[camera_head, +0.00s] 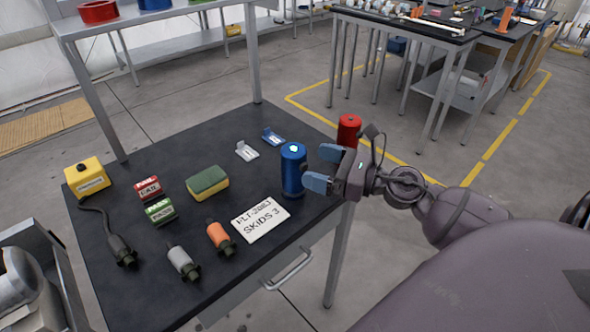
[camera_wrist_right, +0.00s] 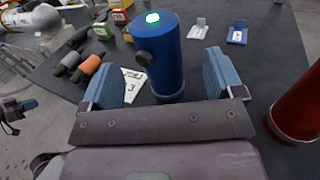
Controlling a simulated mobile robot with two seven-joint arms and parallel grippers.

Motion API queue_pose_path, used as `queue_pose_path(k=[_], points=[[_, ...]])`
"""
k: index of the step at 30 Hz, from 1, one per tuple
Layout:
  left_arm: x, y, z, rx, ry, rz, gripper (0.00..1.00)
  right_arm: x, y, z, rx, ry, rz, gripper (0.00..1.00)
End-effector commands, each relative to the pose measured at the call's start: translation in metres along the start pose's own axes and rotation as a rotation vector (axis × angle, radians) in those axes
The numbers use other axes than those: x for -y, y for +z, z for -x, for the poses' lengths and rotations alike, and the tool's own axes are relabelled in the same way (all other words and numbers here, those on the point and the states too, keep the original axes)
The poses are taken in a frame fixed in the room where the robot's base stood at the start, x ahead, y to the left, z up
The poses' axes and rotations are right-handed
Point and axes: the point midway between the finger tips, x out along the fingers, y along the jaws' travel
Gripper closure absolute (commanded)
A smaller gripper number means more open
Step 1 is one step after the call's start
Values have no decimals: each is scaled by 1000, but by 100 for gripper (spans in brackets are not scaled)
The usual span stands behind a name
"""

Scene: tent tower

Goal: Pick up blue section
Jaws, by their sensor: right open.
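The blue section (camera_head: 293,172) is an upright blue cylinder with a lit top, standing near the right edge of the dark table. It also stands upright in the right wrist view (camera_wrist_right: 170,62), with a dark round knob on its side. My right gripper (camera_head: 322,168) is open and empty, just right of the blue section, with its blue fingertips pointing at it. In the wrist view the cylinder stands ahead, between the lines of the two fingers (camera_wrist_right: 164,75). I cannot tell whether they touch it. My left gripper is not in view.
A red cylinder (camera_head: 348,131) stands close behind my right gripper. A white sign (camera_head: 261,219) lies in front of the blue section. A sponge (camera_head: 207,182), an orange-bodied tool (camera_head: 219,237), a grey one (camera_head: 182,262) and a yellow box (camera_head: 88,177) are farther left.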

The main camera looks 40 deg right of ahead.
Motion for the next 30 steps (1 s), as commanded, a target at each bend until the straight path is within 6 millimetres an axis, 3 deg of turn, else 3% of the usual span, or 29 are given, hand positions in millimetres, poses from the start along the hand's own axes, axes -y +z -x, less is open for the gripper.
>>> queue_pose_path(k=[7, 18, 27, 30], points=[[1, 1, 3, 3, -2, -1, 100, -1, 1, -15, 3, 1, 0, 13], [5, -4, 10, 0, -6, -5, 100, -2, 0, -56, 3, 0, 0, 13], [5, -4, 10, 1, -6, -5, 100, -2, -3, -59, 0, -1, -3, 13], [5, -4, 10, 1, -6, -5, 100, -2, -3, -59, 0, -1, -3, 29]])
